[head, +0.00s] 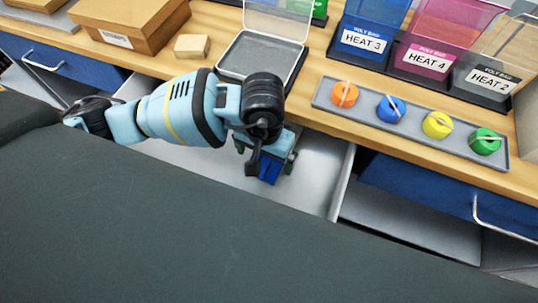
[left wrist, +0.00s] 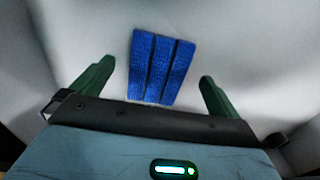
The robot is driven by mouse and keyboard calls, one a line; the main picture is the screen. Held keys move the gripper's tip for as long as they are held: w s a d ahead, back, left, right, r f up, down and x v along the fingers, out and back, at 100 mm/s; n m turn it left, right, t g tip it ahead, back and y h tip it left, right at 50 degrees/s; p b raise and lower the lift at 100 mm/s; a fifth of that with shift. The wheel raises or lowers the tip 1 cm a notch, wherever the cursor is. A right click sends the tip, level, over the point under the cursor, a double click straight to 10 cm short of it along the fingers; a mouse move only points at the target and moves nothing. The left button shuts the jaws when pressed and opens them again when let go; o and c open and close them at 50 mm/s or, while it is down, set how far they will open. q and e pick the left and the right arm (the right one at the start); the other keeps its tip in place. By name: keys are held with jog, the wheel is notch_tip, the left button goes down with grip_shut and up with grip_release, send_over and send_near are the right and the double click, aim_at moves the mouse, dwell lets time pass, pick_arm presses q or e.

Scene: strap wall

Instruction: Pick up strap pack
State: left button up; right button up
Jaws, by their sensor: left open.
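The strap pack (left wrist: 160,68) is a set of blue woven straps lying side by side on the pale floor of an open drawer. In the head view the strap pack (head: 270,171) shows partly below my left gripper, which hides the rest. My left gripper (head: 270,163) is inside the drawer, pointing down. In the left wrist view its green fingers (left wrist: 158,82) are open, one on each side of the straps and apart from them. The height of the fingertips above the drawer floor is hard to tell. My right gripper is not in view.
The open drawer (head: 315,180) has walls close on the right. On the wooden worktop above are an open clear-lidded case (head: 262,62), a grey tray (head: 408,122) with several coloured rolls, poly bag bins (head: 435,45), a tan block (head: 191,46) and a cardboard box (head: 130,25).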

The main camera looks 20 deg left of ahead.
pick_arm(q)
jog(key=shift+f, duration=1.2)
jog(key=c, duration=1.1)
jog(key=shift+r, duration=0.1)
